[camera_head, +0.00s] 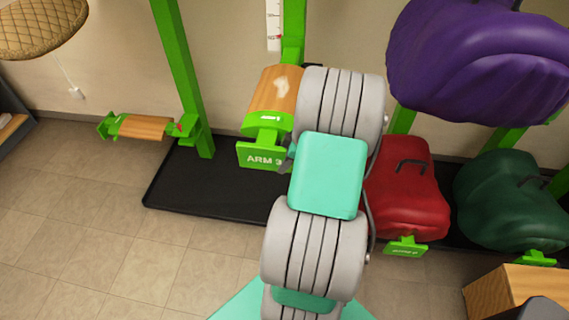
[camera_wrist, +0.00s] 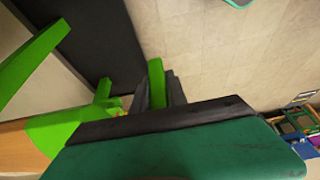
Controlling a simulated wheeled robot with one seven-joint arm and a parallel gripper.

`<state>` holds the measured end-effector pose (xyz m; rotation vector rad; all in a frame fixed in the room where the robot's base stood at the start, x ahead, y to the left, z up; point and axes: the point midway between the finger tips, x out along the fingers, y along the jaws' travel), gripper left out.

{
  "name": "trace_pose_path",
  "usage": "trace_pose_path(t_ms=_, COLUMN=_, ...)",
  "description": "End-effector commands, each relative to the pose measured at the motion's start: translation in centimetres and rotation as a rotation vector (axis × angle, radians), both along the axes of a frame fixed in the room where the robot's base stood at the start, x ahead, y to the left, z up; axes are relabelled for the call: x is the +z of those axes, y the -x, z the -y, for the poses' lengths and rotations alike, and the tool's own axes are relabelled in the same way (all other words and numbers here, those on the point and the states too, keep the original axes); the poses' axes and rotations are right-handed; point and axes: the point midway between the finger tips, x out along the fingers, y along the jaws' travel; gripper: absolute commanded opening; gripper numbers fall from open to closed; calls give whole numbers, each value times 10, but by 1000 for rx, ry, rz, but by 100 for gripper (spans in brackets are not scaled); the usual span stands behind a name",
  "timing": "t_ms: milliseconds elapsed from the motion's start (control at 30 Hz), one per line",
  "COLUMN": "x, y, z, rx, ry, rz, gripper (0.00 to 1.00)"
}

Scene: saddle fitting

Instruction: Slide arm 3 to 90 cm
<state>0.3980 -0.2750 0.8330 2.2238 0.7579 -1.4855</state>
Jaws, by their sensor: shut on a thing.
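Arm 3 (camera_head: 262,157) is a green bracket with a wooden top (camera_head: 270,88) on a green upright (camera_head: 293,30), and its label faces me. A white scale strip (camera_head: 273,22) with a small red pointer stands beside the upright; its figures are too small to read. My gripper (camera_wrist: 160,92) is shut on a green bar (camera_wrist: 155,70) in the wrist view. This looks like a part of arm 3, but I cannot tell which part. In the head view my arm hides most of the gripper and the right side of arm 3.
Another wooden-topped green arm (camera_head: 143,126) sits low at left. Purple (camera_head: 470,65), red (camera_head: 403,190) and dark green (camera_head: 510,198) covered saddles stand at right. A black base mat (camera_head: 200,190) lies below. Tiled floor (camera_head: 100,220) is clear at front left.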

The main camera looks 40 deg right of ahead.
Motion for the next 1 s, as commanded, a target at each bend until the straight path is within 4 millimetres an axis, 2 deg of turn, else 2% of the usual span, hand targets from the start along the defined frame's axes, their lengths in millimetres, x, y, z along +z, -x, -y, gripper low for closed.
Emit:
trace_pose_path(t_ms=33, x=-14, y=0, z=0, rx=-1, ry=0, rz=0, gripper=0)
trace_pose_path(t_ms=67, x=-16, y=0, z=0, rx=-1, ry=0, rz=0, gripper=0)
trace_pose_path(t_ms=333, x=-12, y=0, z=0, rx=-1, ry=0, rz=0, gripper=0)
trace_pose_path(t_ms=367, x=-12, y=0, z=0, rx=-1, ry=0, rz=0, gripper=19)
trace_pose_path(t_ms=633, x=-12, y=0, z=0, rx=-1, ry=0, rz=0, gripper=40)
trace_pose_path(t_ms=867, x=-12, y=0, z=0, rx=-1, ry=0, rz=0, gripper=40)
trace_pose_path(t_ms=1000, x=2, y=5, z=5, rx=-4, ry=3, rz=2, gripper=40)
